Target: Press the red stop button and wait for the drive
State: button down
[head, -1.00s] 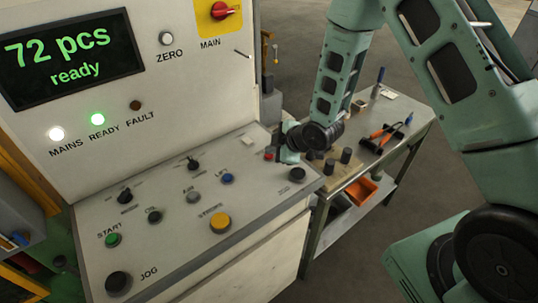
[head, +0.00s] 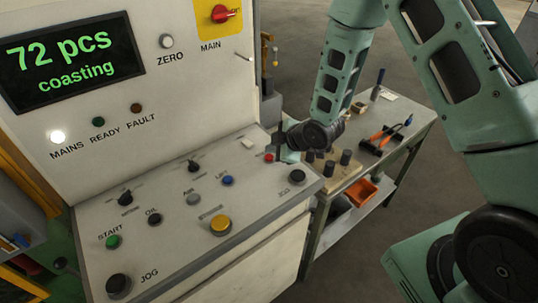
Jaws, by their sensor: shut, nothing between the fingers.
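The red stop button (head: 268,157) sits near the far right edge of the sloping control desk (head: 250,190). My gripper (head: 281,157) is just right of it, shut and empty, partly hidden by my wrist. I cannot tell whether its tips touch the button or the desk. The display (head: 70,62) reads "72 pcs" and "coasting" in green. The MAINS lamp (head: 57,137) is lit white. The READY lamp (head: 98,122) and the FAULT lamp (head: 136,108) are dark.
A workbench (head: 400,135) with pliers (head: 383,135) and a wooden block with dark pegs stands right of the desk.

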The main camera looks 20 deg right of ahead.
aim_at(272, 158)
jog(key=shift+r, duration=0.1)
jog(key=shift+r+p, duration=1.55)
jog(key=shift+r, duration=0.95)
jog(key=shift+a, duration=0.1)
jog(key=s+a+r+m+g+h+b, duration=0.1)
jog(key=s+a+r+m+g+b, duration=0.1)
jog(key=s, duration=0.9)
jog(key=s+a+r+m+g+h+b, duration=0.1)
jog(key=s+a+r+m+g+b, duration=0.1)
jog(key=s, duration=0.8)
jog(key=s+a+r+m+g+h+b, duration=0.2)
jog(key=s+r+m+g+b, duration=0.1)
jog(key=s, duration=0.8)
notch_tip(272, 158, up, 2)
jog(key=shift+s+a+r+g+b, duration=0.2)
jog(key=shift+s+a+g+b, duration=0.1)
jog(key=shift+a+g, duration=0.15)
